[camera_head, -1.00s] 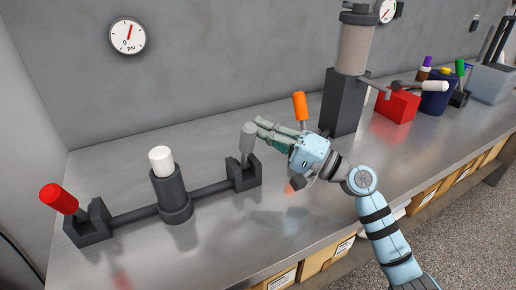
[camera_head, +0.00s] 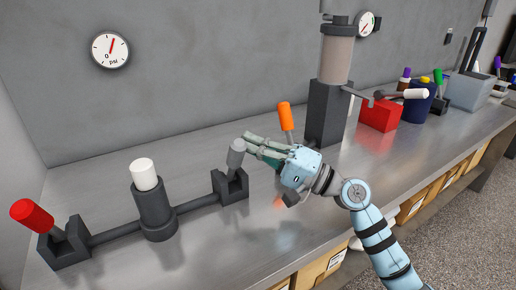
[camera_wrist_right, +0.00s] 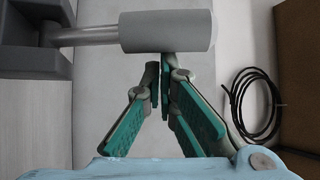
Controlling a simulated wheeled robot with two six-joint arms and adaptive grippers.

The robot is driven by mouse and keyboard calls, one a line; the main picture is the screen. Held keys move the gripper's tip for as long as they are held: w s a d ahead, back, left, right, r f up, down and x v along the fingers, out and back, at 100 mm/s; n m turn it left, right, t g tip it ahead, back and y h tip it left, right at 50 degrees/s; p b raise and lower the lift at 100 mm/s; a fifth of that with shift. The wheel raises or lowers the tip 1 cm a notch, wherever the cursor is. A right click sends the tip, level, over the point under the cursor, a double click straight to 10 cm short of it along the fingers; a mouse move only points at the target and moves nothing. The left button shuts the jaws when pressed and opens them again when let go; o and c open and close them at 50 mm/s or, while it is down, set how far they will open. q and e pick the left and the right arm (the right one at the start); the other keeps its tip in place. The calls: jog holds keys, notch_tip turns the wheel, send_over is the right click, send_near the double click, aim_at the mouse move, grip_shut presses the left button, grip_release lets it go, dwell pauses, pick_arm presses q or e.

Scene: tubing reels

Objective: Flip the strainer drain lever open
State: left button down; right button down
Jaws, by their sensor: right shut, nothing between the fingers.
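A grey-knobbed lever (camera_head: 236,152) stands nearly upright in a dark bracket at the right end of a low dark pipe assembly. My right gripper (camera_head: 254,146) is shut and empty, its fingertips just right of that knob. In the right wrist view, the grey knob (camera_wrist_right: 165,30) lies across the picture directly beyond the fingertips (camera_wrist_right: 164,72); I cannot tell whether they touch. A red-handled lever (camera_head: 31,214) leans left at the other end. A white-capped post (camera_head: 144,175) stands between. Nothing shows which lever is the strainer drain. My left gripper is out of view.
An orange-handled lever (camera_head: 286,116) stands behind my right gripper. Bare metal bench (camera_head: 210,250) lies in front of the pipe.

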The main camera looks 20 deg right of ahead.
jog(key=v, duration=0.7)
jog(key=shift+d, duration=0.15)
